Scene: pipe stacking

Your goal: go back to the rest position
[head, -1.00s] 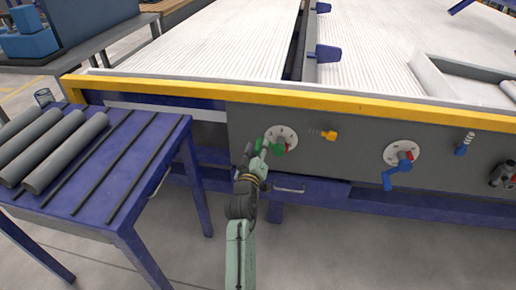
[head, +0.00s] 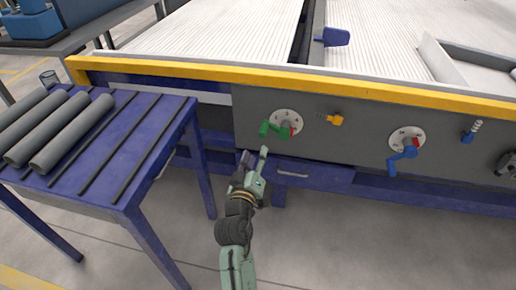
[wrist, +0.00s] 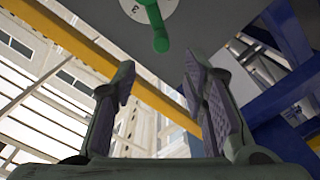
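My gripper (head: 254,160) is in front of the grey machine panel, below and left of the dial with the green handle (head: 267,129). In the wrist view my gripper (wrist: 158,88) has its two fingers spread apart with nothing between them. The green handle also shows in the wrist view (wrist: 160,40), beyond the fingertips and apart from them. In the head view the green handle points to the left of its dial (head: 287,122).
A blue table (head: 150,118) with several grey pipes (head: 72,133) stands at the left. The floor below is clear.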

